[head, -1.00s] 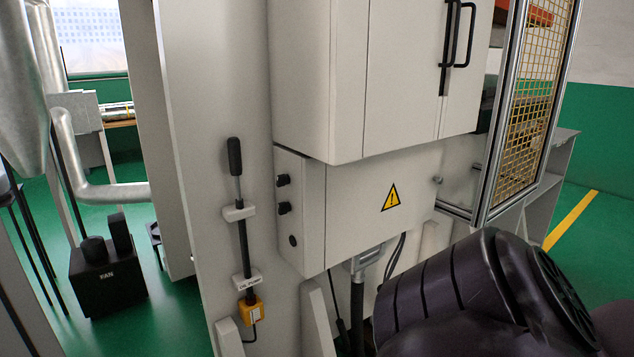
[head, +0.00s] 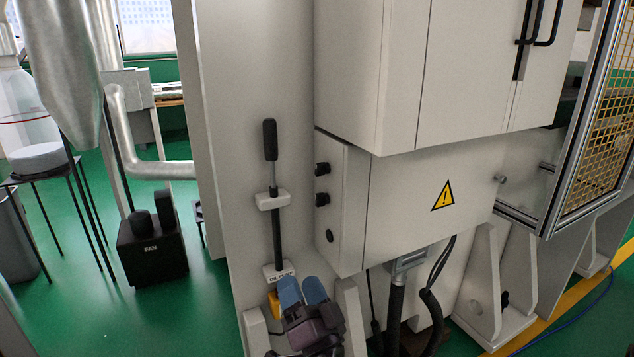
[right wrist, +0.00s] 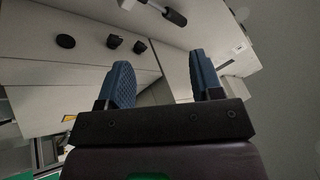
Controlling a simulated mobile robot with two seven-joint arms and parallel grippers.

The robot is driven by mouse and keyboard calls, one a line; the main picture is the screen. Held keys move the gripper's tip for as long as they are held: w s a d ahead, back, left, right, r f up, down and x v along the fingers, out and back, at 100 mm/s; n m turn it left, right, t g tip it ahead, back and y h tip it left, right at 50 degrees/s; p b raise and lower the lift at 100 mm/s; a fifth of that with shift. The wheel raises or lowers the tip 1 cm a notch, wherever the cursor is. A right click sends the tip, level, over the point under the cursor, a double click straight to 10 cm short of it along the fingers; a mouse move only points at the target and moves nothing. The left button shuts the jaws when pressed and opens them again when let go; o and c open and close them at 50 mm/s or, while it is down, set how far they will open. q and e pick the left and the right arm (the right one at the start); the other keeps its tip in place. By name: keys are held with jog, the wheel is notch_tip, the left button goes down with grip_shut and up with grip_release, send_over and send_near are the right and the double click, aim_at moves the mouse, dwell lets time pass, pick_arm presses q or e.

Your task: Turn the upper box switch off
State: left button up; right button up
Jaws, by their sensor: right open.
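The grey box (head: 345,215) on the machine carries an upper black switch (head: 322,169) and a lower black switch (head: 322,199) on its left side face, with a round black button (head: 330,236) below them. My right gripper (head: 302,290), with blue fingertips, is open and empty, below and a little left of the switches and apart from them. In the right wrist view the upper switch (right wrist: 140,47) and the lower switch (right wrist: 114,42) lie beyond the fingers (right wrist: 158,85), above the left finger. The switches' exact settings are too small to tell. My left gripper is not in view.
A black-handled lever (head: 271,140) stands on the panel left of the box, with a yellow part (head: 274,304) beneath, close to my gripper. The larger cabinet (head: 400,75) overhangs the box. Cables (head: 397,310) hang below it. A mesh guard (head: 600,130) stands right.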

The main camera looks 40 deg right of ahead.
aim_at(318, 172)
jog(key=w+d+r+m+g+h, duration=0.4)
jog(key=m, duration=0.3)
jog(key=w+d+r+m+g+h+b, duration=0.1)
jog(key=w+d+r+m+g+h, duration=0.3)
jog(key=m, duration=0.3)
jog(key=w+d+r+m+g+h+b, duration=0.1)
jog(key=w+d+r+m+g+h, duration=0.3)
jog(key=m, duration=0.4)
jog(key=shift+x, duration=1.05)
jog(key=shift+w+d+r, duration=0.2)
jog(key=shift+d+r, duration=0.05)
jog(key=shift+d, duration=0.25)
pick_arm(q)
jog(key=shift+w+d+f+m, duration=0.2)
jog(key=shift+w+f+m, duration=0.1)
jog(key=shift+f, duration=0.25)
pick_arm(e)
jog(key=shift+d+r, duration=0.1)
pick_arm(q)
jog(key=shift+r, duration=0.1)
